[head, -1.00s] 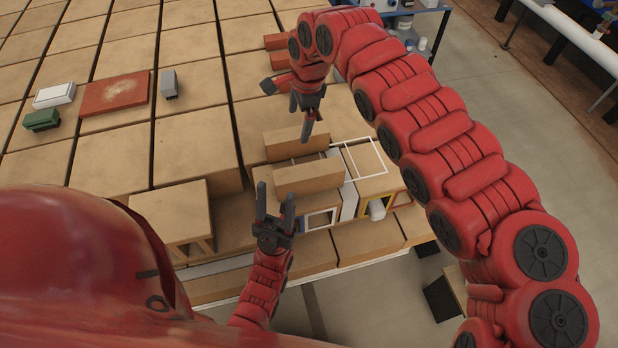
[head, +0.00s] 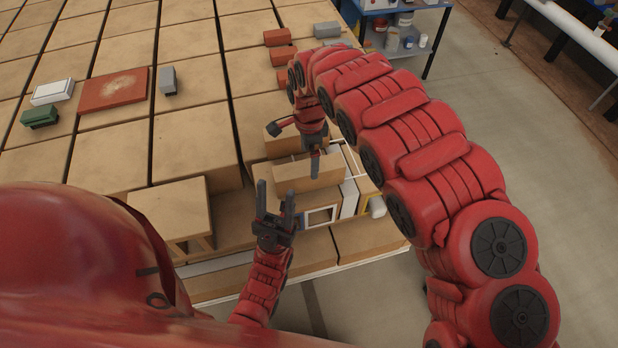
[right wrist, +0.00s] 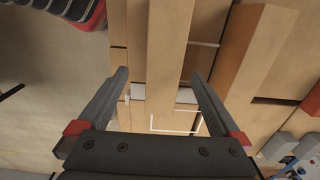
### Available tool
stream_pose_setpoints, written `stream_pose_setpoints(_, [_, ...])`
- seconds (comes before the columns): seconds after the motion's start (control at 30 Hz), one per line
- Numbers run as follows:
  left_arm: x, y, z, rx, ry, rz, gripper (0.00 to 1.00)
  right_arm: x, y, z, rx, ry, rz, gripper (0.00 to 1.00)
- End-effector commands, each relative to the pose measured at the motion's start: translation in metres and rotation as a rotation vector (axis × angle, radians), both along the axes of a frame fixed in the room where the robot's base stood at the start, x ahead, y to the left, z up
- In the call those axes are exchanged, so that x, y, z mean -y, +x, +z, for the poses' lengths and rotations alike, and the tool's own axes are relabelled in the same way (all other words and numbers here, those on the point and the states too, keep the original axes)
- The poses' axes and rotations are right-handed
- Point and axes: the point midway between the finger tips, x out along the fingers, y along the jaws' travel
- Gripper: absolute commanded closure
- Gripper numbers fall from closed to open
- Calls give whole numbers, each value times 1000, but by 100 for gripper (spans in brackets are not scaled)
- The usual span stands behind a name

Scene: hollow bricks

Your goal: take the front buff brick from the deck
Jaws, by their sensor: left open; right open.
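The front buff brick (head: 308,178) lies on the deck, long side across the head view. In the right wrist view the same brick (right wrist: 164,50) runs lengthwise, its near end in line with the gap between my fingers. A second buff brick (head: 283,138) lies behind it and shows to its right in the wrist view (right wrist: 250,55). My right gripper (head: 315,168) is open above the front brick, fingers pointing down; contact cannot be told. My left gripper (head: 276,192) is open and empty, fingers up, near the front brick's left end.
A white outline (right wrist: 175,122) is marked near the bricks. A blue-framed block (head: 320,217) and a white block (head: 350,200) stand just in front and to the right. Red bricks (head: 283,56) lie farther back.

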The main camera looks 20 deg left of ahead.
Motion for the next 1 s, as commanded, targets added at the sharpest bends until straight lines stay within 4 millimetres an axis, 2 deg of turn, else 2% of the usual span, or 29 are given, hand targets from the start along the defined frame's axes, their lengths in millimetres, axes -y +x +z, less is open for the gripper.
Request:
stream_pose_setpoints(0.13, [0, 0, -3, 0, 0, 0, 50, 0, 0, -6, -1, 1, 1, 0])
stream_pose_setpoints(0.3, [0, 0, 10, 0, 0, 0, 50, -2, 2, -13, -1, 3, 1, 0])
stream_pose_setpoints(0.5, [0, 0, 24, 0, 0, 0, 50, -4, 5, -33, -2, 3, 1, 0])
stream_pose_setpoints(0.7, [0, 0, 29, 0, 0, 0, 50, -3, 6, -52, -2, 1, 0, 0])
stream_pose_setpoints(1.0, [0, 0, 29, 0, 0, 0, 50, -3, 6, -56, 1, 1, 0, 0])
